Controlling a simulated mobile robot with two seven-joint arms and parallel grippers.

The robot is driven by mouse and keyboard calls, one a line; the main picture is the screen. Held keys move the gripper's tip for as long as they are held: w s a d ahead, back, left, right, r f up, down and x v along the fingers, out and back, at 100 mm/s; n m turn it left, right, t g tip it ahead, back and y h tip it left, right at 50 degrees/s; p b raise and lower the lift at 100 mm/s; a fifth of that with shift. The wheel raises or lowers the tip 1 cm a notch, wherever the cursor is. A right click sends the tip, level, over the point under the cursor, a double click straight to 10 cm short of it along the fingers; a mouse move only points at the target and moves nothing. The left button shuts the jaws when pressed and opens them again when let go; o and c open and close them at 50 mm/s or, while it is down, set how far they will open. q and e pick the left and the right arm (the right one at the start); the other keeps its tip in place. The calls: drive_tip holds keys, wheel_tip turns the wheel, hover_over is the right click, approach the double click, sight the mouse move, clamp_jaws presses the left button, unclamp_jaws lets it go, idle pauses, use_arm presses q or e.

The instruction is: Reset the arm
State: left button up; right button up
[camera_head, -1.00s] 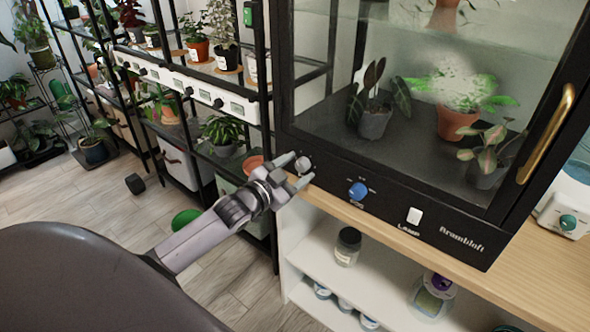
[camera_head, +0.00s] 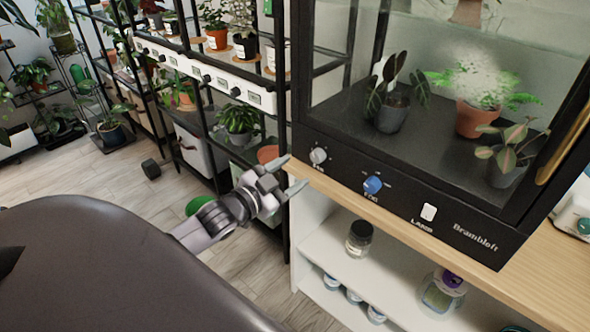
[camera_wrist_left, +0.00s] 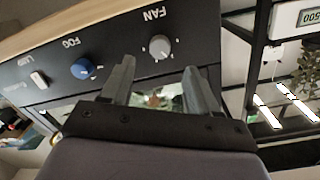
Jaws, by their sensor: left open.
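My left gripper (camera_head: 289,175) is open and empty in the head view. It is to the left of and below the glass cabinet's black front panel (camera_head: 400,205), near the left end of the wooden top. In the left wrist view its two fingers (camera_wrist_left: 152,82) are spread apart. The grey fan knob (camera_wrist_left: 159,47) is seen above and between the fingertips, apart from them. The grey knob also shows in the head view (camera_head: 318,156), with the blue fog knob (camera_head: 373,185) and the white lamp switch (camera_head: 428,212) to its right. My right gripper is not in view.
The glass plant cabinet holds several potted plants. A white shelf unit (camera_head: 335,245) with jars is below it. Black plant racks (camera_head: 215,125) stand behind my left arm. A small dark block (camera_head: 151,169) lies on the open wooden floor.

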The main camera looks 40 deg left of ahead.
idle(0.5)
use_arm(q)
drive_tip(key=s+d+f+n+g+p, duration=0.2)
drive_tip(key=s+d+f+g+p, duration=0.1)
drive_tip(key=s+d+f, duration=0.2)
drive_tip(key=s+d+f+n+g+p, duration=0.2)
drive_tip(key=s+d+f+g+p, duration=0.2)
drive_tip(key=s+d, duration=0.6)
drive_tip(key=s+f, duration=0.2)
drive_tip(key=s, duration=0.2)
drive_tip(key=shift+s, duration=0.15)
drive_tip(key=shift+f, duration=0.1)
